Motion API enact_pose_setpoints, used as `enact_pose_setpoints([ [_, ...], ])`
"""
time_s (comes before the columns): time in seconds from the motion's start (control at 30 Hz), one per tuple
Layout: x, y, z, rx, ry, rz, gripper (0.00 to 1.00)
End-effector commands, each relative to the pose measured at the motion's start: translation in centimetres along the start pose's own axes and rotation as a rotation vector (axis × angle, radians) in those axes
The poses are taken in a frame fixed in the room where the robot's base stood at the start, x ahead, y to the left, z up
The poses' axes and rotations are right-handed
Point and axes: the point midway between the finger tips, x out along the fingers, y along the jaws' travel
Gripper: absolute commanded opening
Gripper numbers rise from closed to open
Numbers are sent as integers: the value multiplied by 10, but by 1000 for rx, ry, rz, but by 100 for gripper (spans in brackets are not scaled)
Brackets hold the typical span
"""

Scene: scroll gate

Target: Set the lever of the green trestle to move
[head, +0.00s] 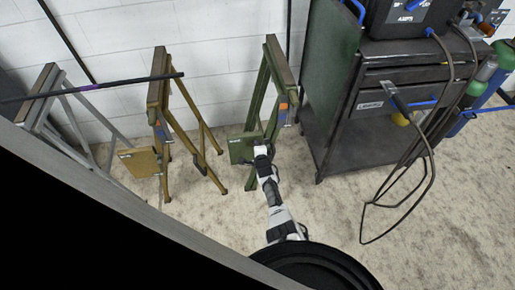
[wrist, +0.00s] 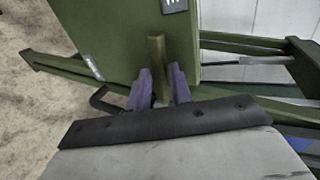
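The green trestle (head: 257,93) stands upright near the white wall in the head view, with a green panel (head: 240,148) on its lower part. In the wrist view the green panel (wrist: 108,38) fills the upper middle. An olive lever (wrist: 156,52) stands out from its lower part. My gripper (wrist: 159,72) has its two purple fingers close on either side of the lever, seemingly touching it. In the head view my gripper (head: 261,150) is at the right edge of the panel and hides the lever.
A tan trestle (head: 157,95) and a grey trestle (head: 45,85) stand to the left, with a dark rod (head: 100,86) across them. A dark cabinet (head: 350,145) with hanging cables (head: 432,165) stands close on the right. The floor in front is clear.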

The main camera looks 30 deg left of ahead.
Motion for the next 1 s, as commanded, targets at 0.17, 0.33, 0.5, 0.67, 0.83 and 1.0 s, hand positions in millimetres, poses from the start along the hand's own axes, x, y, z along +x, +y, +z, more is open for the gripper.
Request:
enact_pose_setpoints([
  [0.17, 1, -7, 1, -3, -3, -12, 28],
  [0.33, 1, -5, 0, -1, -1, -9, 28],
  [0.5, -2, -5, -1, 0, 1, -6, 28],
  [0.67, -17, -5, -3, 1, 3, -3, 28],
  [0.83, -39, -5, -3, 1, 4, -2, 28],
  [1.0, -58, -6, -1, 3, 2, -4, 28],
])
